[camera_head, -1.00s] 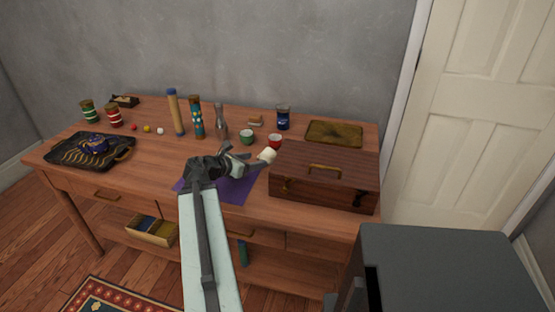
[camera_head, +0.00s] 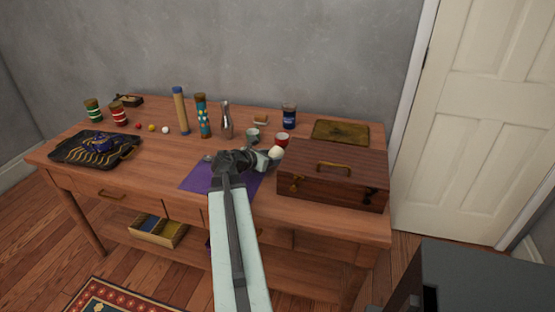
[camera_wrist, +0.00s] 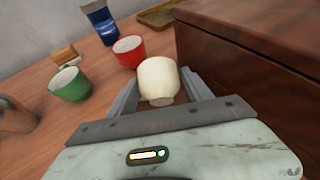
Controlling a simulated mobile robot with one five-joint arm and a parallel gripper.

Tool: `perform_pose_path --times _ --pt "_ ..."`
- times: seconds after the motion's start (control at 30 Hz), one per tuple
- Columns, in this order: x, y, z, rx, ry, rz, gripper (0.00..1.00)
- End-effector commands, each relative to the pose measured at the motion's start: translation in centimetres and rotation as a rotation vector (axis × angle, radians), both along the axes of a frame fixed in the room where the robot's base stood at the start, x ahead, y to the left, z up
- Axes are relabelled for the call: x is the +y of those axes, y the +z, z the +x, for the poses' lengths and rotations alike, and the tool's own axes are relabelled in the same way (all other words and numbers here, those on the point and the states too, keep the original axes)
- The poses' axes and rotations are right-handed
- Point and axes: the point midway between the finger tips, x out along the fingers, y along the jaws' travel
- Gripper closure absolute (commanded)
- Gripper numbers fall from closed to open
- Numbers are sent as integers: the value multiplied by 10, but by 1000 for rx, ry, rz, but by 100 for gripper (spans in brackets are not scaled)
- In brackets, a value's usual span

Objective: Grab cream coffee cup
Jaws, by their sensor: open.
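The cream coffee cup (camera_wrist: 158,82) stands on the table in the wrist view, close to the side of the wooden box. In the head view the cream cup (camera_head: 276,153) shows just past the end of my arm, at the box's left corner. My gripper (camera_wrist: 161,90) is open, with one finger on each side of the cup's lower part. I cannot tell whether the fingers touch it. In the head view my gripper (camera_head: 262,159) partly hides the table around the cup.
The wooden box (camera_head: 333,174) stands directly right of the cup. A red cup (camera_wrist: 129,50), a green cup (camera_wrist: 70,84) and a blue can (camera_wrist: 100,22) stand behind. A purple cloth (camera_head: 210,177) lies left of my gripper. A dark tray (camera_head: 93,149) is at the table's left.

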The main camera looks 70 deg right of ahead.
Motion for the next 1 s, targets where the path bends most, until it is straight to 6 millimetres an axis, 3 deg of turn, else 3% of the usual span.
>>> perform_pose_path --times 0.23,0.4,0.77,1.0 --pt "-2 -2 4 0 9 0 44" --pt "-2 -2 4 -1 8 0 88" --pt "-3 3 3 0 6 0 88" --pt "-3 25 2 -1 5 0 88"
